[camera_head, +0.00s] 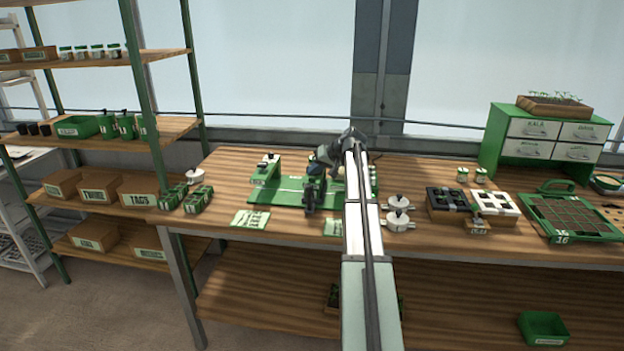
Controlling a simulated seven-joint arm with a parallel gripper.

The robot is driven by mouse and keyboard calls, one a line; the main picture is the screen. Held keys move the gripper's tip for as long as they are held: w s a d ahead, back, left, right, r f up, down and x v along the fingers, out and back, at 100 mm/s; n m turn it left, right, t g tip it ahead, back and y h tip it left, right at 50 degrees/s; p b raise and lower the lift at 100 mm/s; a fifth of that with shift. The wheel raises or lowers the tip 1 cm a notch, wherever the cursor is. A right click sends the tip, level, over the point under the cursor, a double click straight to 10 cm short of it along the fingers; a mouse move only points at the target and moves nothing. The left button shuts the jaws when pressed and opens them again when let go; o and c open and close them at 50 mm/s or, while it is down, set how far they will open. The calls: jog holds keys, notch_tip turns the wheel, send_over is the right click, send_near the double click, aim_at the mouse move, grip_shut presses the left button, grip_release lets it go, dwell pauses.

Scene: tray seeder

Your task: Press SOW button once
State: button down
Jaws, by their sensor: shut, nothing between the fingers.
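The tray seeder appears to be the green flat unit (275,192) on the wooden bench, with a raised green block (265,172) at its left end that has a white top and a small label. I cannot make out which part is the SOW button, as the lettering is too small. My gripper (311,205) is shut and empty, pointing down over the middle of the green unit. I cannot tell whether its tips touch the surface. My arm hides much of the unit's right side.
Green-and-white cards (250,218) lie in front of the unit. White lidded pots (398,220) stand right of my arm. Dark and white cell trays (495,203), a green gridded tray (572,217) and a drawer cabinet (548,142) are further right. A shelf rack (150,110) stands at left.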

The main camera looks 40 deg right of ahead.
aim_at(314, 178)
jog(key=shift+r, duration=0.3)
jog(key=shift+r, duration=2.5)
